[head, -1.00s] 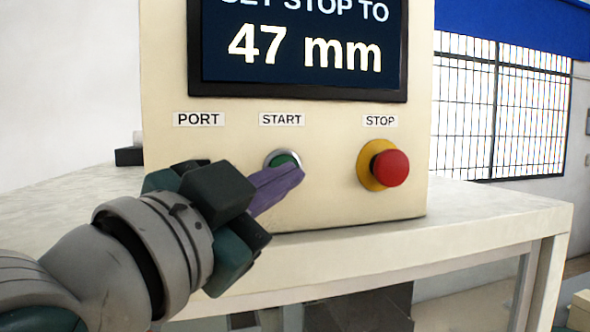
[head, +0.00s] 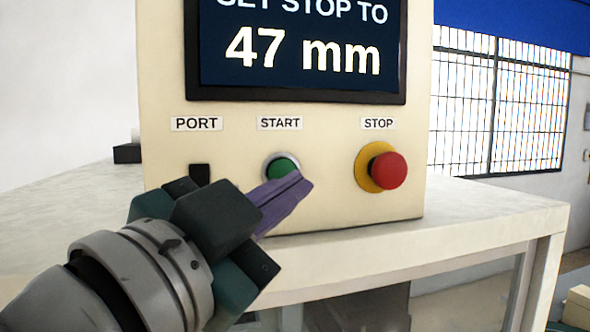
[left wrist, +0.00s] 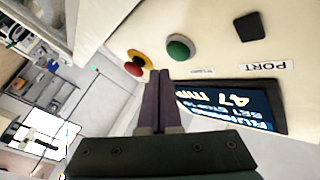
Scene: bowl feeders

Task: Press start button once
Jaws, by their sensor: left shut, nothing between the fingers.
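The green start button (head: 284,168) sits in a silver ring under the START label on the cream control box (head: 330,200). It also shows in the left wrist view (left wrist: 179,48). My left gripper (head: 305,184) has its purple fingers shut with nothing between them. In the head view its tips overlap the lower right edge of the button's ring. In the left wrist view the fingers (left wrist: 158,78) point to the left of the green button, with a gap in the picture. Whether the tips touch the box cannot be told. My right gripper is not in view.
A red stop button (head: 388,170) on a yellow base stands out to the right. A black port (head: 199,174) is at the left. The screen (head: 300,50) above reads "47 mm". The box stands on a pale table (head: 480,215).

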